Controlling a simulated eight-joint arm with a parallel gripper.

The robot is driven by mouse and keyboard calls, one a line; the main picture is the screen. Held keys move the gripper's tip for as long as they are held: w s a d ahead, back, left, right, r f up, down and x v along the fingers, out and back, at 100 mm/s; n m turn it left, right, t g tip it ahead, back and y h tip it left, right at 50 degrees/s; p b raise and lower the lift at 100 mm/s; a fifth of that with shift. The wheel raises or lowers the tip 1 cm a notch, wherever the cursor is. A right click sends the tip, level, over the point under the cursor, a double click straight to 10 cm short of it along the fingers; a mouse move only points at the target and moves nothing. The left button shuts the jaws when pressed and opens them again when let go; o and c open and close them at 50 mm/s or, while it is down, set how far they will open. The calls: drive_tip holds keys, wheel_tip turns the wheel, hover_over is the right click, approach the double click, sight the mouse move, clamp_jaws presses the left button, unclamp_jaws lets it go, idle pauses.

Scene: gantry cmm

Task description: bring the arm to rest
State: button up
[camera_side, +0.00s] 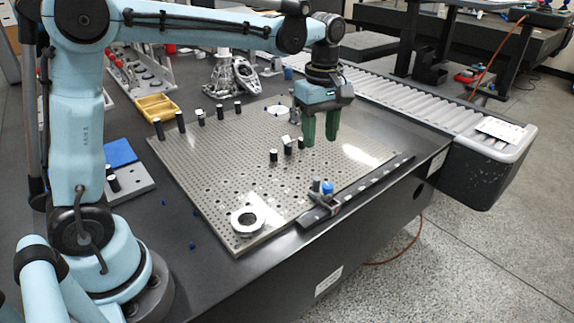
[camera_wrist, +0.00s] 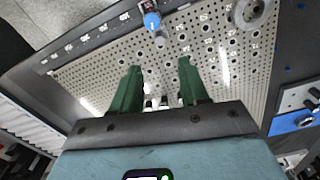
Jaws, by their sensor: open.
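My gripper (camera_side: 320,127) has green fingers and hangs above the right part of the perforated metal plate (camera_side: 200,178). It is upright, open and empty, with its tips pointing down. In the wrist view the two fingers of my gripper (camera_wrist: 160,82) stand apart, with plate showing between them. Several small black posts with light tops stand on the plate, among them a post (camera_side: 273,156) to the left of the fingers. Whether the fingertips touch the plate cannot be told from the side view.
A metal ring (camera_side: 247,220) lies at the plate's near corner. A blue-topped fixture (camera_side: 327,188) sits on the dark rail along the near right edge. A yellow tray (camera_side: 157,107) and a blue block (camera_side: 119,153) lie left. A roller conveyor (camera_side: 420,105) runs along the right.

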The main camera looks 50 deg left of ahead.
drive_tip(key=s+a+f+m+t, duration=0.1)
drive_tip(key=s+m+t, duration=0.6)
drive_tip(key=s+m, duration=0.7)
drive_tip(key=shift+a+f+m, duration=0.3)
drive_tip(key=shift+f+m, duration=0.3)
drive_tip(key=shift+m, duration=0.2)
drive_tip(key=shift+o, duration=0.3)
